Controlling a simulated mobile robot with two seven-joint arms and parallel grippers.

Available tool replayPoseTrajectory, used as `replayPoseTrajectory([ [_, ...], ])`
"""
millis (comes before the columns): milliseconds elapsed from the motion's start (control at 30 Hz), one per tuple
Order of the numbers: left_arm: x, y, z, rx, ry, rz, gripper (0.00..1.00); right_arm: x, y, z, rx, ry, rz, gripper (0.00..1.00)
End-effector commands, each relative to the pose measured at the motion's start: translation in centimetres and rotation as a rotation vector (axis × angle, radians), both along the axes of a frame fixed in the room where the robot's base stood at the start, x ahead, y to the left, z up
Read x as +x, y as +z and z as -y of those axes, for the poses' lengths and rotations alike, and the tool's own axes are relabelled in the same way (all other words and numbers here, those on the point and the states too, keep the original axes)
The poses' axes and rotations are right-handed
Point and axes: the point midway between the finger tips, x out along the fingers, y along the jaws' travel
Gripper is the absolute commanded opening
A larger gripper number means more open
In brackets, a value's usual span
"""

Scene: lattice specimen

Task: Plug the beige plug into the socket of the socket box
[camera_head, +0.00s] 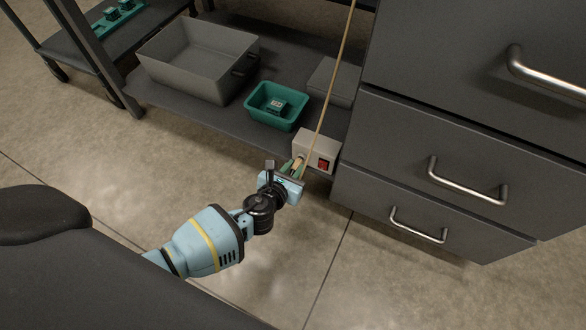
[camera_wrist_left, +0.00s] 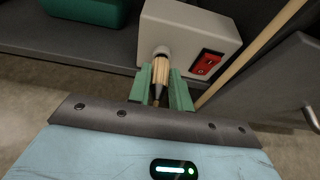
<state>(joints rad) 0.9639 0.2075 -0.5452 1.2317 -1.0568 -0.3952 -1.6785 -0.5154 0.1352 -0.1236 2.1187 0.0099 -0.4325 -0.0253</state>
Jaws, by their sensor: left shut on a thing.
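The socket box (camera_head: 316,146) is a pale grey box with a red switch, at the front edge of the low shelf beside the drawers. My right gripper is not in view.
A green bin (camera_head: 263,118) with a small item, a large grey bin (camera_head: 176,75) and a grey block (camera_head: 333,82) stand on the shelf. The drawer cabinet (camera_head: 430,150) with protruding handles stands close on the right.

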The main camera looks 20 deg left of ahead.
Motion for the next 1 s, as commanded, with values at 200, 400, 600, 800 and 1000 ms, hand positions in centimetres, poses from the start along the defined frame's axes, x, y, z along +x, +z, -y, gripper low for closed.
replayPoseTrajectory([
  [200, 0.31, 0.04, 0.04, 0.0, 0.0, 0.001, 0.0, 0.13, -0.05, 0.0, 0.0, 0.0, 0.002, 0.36],
  [400, 0.57, 0.08, 0.05, 0.0, -0.001, 0.001, 0.0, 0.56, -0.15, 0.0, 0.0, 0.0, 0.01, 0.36],
  [600, 0.6, 0.1, 0.03, -0.001, 0.0, 0.002, 0.0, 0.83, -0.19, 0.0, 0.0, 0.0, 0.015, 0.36],
  [800, 0.64, 0.13, 0.01, 0.0, 0.0, 0.002, 0.22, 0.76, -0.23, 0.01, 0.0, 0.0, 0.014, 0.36],
  [1000, 0.59, 0.1, 0.01, 0.0, 0.0, 0.002, 0.46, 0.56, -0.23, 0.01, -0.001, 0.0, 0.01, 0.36],
])
